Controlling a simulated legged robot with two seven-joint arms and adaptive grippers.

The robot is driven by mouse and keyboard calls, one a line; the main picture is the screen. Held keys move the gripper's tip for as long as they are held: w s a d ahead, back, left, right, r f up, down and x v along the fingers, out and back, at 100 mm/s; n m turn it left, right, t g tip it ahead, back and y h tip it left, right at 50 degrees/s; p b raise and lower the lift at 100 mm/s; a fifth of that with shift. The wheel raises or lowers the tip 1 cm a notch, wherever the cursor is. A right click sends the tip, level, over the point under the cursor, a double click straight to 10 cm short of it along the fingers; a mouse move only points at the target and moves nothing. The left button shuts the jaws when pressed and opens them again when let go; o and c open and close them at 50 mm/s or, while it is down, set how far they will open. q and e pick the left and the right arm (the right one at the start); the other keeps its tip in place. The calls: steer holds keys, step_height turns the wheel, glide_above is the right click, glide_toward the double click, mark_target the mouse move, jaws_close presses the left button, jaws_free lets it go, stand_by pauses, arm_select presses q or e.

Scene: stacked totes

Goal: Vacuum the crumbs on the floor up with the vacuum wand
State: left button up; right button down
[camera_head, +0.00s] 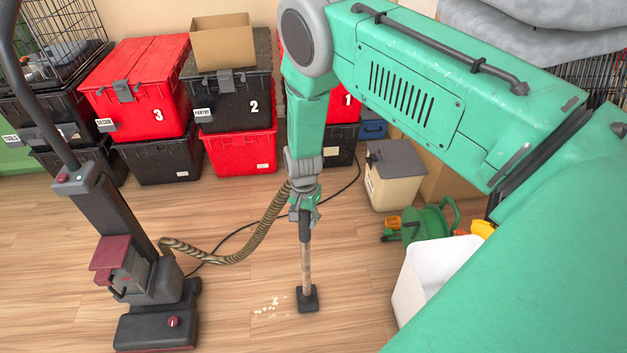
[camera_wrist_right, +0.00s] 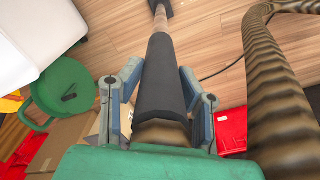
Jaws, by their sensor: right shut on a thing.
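The crumbs (camera_head: 270,307) lie as a small pale patch on the wooden floor. The vacuum wand (camera_head: 306,265) stands nearly upright, with its dark square head (camera_head: 307,298) at floor level just right of the crumbs. My right gripper (camera_head: 304,212) is shut on the wand's dark grip. In the right wrist view the gripper's fingers (camera_wrist_right: 160,95) sit on both sides of the dark grip (camera_wrist_right: 165,75). A ribbed hose (camera_head: 240,250) runs from the wand to the upright vacuum (camera_head: 150,290) at left. My left gripper is not in view.
Red and black totes (camera_head: 150,85) are stacked along the back. A dark cord (camera_head: 225,238) crosses the floor. Floor around the crumbs is clear.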

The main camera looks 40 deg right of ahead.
steer(key=w+a+r+b, duration=0.1)
steer(key=w+a+b, duration=0.1)
steer(key=w+a, duration=0.3)
steer(key=w+a+r+b, duration=0.2)
steer(key=w+a, duration=0.3)
steer(key=a, duration=0.6)
steer(key=shift+r+b, duration=0.3)
steer(key=shift+b, duration=0.3)
stand_by(0.7)
steer(key=shift+s+r, duration=0.1)
stand_by(0.5)
